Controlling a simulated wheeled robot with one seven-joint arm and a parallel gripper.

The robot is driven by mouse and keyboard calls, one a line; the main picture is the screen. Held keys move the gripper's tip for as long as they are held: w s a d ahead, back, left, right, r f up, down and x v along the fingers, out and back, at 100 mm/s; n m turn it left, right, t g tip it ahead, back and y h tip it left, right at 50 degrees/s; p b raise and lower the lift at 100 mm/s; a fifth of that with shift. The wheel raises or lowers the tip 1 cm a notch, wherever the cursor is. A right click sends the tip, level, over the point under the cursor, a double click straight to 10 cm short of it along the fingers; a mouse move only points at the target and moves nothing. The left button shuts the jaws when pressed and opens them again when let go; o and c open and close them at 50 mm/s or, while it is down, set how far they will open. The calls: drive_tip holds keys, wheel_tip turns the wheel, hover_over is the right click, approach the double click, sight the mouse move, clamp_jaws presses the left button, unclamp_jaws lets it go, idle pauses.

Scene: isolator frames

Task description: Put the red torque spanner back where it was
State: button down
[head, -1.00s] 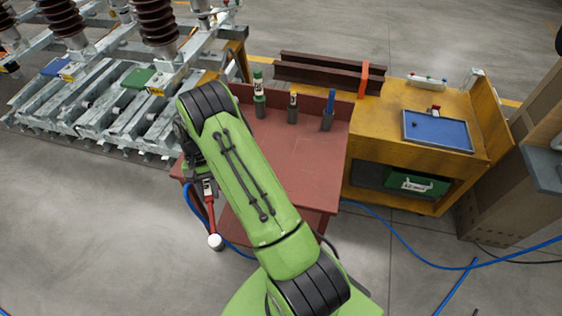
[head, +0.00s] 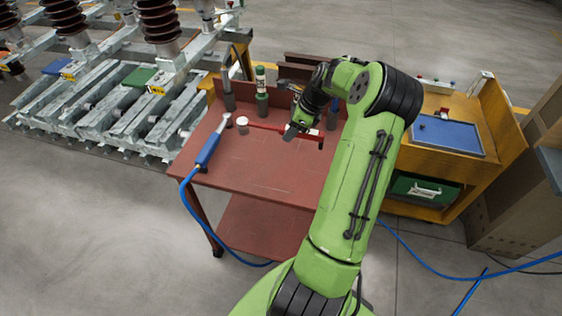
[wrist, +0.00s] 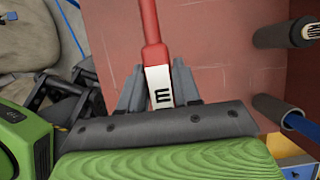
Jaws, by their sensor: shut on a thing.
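The red torque spanner (head: 268,127) is in my gripper (head: 296,130), over the back part of the red trolley top (head: 250,165). It lies roughly level, its pale round end to the left. In the wrist view the red spanner (wrist: 151,28) runs up the picture, with a white label marked "E" between the two grey fingers of my gripper (wrist: 158,85), which are shut on it. I cannot tell how far above the top it is. A grey holder (head: 228,102) stands at the back left; another, with a green tool (head: 262,82), is beside it.
A blue-handled tool (head: 209,148) with a blue hose lies at the trolley's left. A holder with a blue tool (wrist: 302,125) shows in the wrist view. My arm hides part of the trolley's right side. A yellow bench with a blue tray (head: 447,136) stands right.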

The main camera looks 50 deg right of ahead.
wheel_tip(320, 180, down, 10)
drive_tip(key=b, duration=0.2)
drive_tip(key=shift+b, duration=0.4)
drive_tip(key=c, duration=0.8)
unclamp_jaws()
drive_tip(key=shift+s+f, duration=0.1)
